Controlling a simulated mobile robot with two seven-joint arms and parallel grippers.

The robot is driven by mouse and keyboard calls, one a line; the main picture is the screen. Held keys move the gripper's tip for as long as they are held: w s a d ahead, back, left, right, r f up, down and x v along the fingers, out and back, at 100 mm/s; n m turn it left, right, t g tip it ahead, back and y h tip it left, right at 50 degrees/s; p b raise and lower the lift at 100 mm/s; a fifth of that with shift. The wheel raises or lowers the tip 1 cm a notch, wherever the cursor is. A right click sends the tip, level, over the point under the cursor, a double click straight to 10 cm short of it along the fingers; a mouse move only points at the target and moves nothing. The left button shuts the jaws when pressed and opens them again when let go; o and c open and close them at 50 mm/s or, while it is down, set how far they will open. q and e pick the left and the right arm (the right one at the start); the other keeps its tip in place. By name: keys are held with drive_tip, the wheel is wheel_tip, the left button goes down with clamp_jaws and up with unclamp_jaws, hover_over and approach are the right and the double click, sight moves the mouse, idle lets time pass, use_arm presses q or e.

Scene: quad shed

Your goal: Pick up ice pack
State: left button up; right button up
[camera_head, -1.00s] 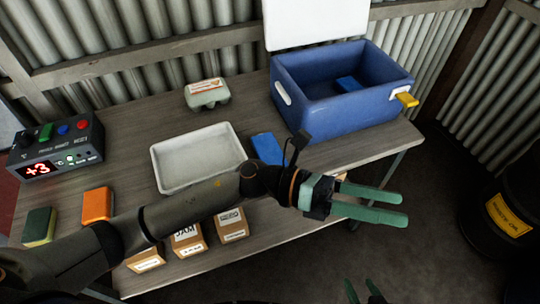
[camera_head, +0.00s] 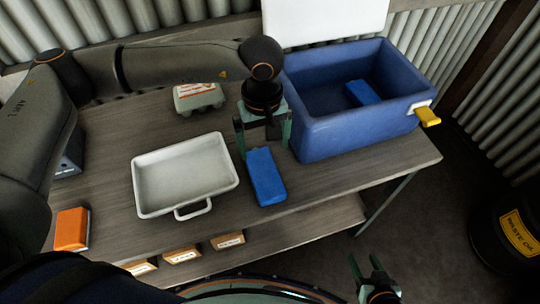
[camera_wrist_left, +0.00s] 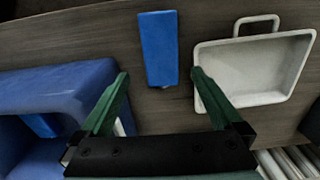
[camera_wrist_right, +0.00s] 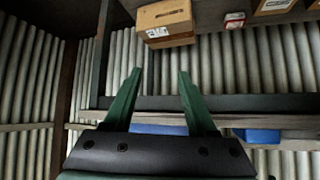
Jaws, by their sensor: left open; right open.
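A blue ice pack (camera_head: 266,178) lies flat on the wooden table, between the white tray and the blue cooler. My left gripper (camera_head: 264,150) is open and points down above the table at the far end of this pack. In the left wrist view the pack (camera_wrist_left: 158,50) shows beyond and between the open fingertips (camera_wrist_left: 158,84), with nothing held. A second blue pack (camera_head: 362,92) lies inside the open cooler (camera_head: 345,135). My right gripper (camera_head: 368,270) is open and empty, low in front of the table; it also shows in the right wrist view (camera_wrist_right: 160,82).
The white tray (camera_head: 142,188) stands close left of the pack. An egg carton (camera_head: 198,97) is behind. The cooler wall is close right of my left gripper. An orange block (camera_head: 72,229) lies at left, and boxes (camera_head: 182,255) sit on the lower shelf.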

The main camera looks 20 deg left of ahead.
sight(264, 171)
use_arm(q)
wheel_tip(264, 171, down, 8)
drive_tip(key=shift+f+p, duration=0.1)
drive_tip(key=shift+p, duration=0.5)
wheel_tip(264, 171, down, 4)
drive_tip(key=shift+w+a+f+p, duration=0.1)
drive_tip(key=shift+a+p, duration=0.05)
drive_tip(key=shift+p, duration=0.2)
drive_tip(key=shift+c, duration=0.2)
drive_tip(key=c, duration=1.5)
clamp_jaws()
